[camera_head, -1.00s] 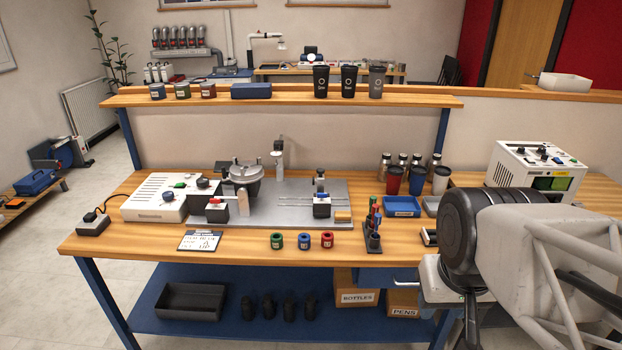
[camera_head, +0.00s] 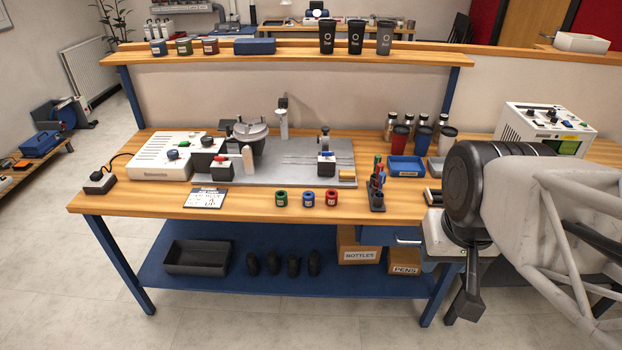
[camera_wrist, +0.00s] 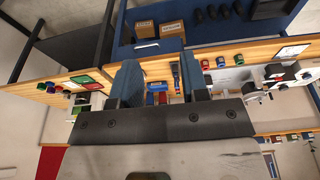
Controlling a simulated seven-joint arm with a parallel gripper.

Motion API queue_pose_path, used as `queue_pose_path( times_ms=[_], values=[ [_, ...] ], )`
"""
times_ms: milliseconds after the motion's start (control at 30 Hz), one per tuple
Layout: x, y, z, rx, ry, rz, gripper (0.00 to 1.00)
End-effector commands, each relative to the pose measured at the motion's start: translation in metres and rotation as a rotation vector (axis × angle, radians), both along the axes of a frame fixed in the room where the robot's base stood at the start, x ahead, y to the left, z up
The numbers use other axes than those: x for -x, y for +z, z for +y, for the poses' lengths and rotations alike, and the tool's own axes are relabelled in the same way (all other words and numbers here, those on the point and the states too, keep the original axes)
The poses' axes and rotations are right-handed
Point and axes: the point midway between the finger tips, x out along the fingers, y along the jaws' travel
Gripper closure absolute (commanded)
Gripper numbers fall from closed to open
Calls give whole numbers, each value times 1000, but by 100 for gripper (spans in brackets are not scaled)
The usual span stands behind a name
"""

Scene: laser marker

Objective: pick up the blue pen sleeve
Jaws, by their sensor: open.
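A small blue labelled cylinder with an open top (camera_head: 308,199) stands near the bench's front edge, between a green one (camera_head: 281,199) and a red one (camera_head: 332,198). To their right is a dark stand (camera_head: 377,202) with slim green, red and blue pieces upright in it. I cannot tell for sure which blue piece is the pen sleeve. My gripper (camera_head: 465,300) hangs at the lower right, in front of the bench. In the wrist view my gripper (camera_wrist: 158,84) is open, with nothing between its fingers. The blue cylinder also shows there (camera_wrist: 220,62), apart from the fingers.
The wooden bench top (camera_head: 240,203) has clear room at its front edge. A blue tray (camera_head: 406,168), tumblers (camera_head: 423,140) and a white box device (camera_head: 546,127) stand at the right. The marking machine (camera_head: 250,137) is behind the cylinders. A shelf (camera_head: 290,61) spans the back.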

Motion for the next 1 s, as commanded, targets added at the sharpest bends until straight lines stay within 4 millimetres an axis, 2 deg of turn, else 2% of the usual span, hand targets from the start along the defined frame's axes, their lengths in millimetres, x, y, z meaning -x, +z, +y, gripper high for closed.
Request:
queue_pose_path(
  times_ms=[333,533,833,1000],
  values=[
    [0,0,0,0,0,0,59],
    [0,0,0,0,0,0,29],
    [-1,0,0,0,1,-2,29],
    [-17,-3,1,4,7,-25,29]
  ],
)
